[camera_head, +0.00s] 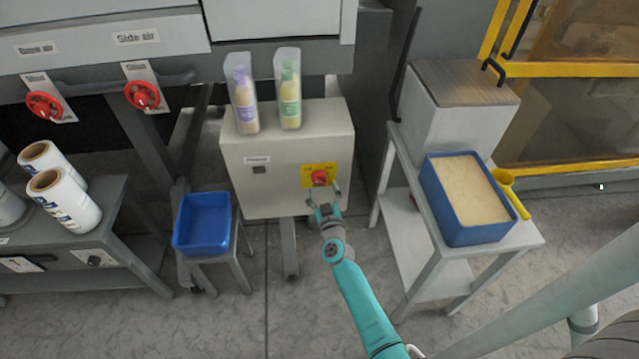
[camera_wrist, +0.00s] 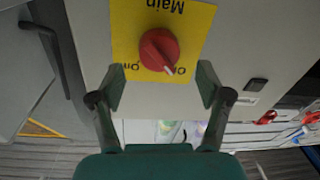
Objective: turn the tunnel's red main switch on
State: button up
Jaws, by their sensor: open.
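The red main switch (camera_head: 319,178) is a round knob on a yellow plate (camera_head: 306,172) on the front of a light grey cabinet (camera_head: 270,190). In the wrist view the knob (camera_wrist: 159,50) is close, and the plate (camera_wrist: 125,35) reads "Main" upside down. The knob's white mark points down and slightly right in that view, near lettering that the knob partly covers. My gripper (camera_head: 324,197) is open and empty in front of the switch. In the wrist view its fingertips (camera_wrist: 162,84) are spread on either side below the knob, and I see no contact.
Two bottles, purple (camera_head: 243,98) and green (camera_head: 289,95), stand on the cabinet. A blue bin (camera_head: 178,240) is left of it. A blue tray (camera_head: 450,228) sits on a stand at right. Floor in front is clear.

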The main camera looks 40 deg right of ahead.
aim_at(320, 183)
jog(key=shift+x, duration=1.8)
jog(key=c, duration=1.2)
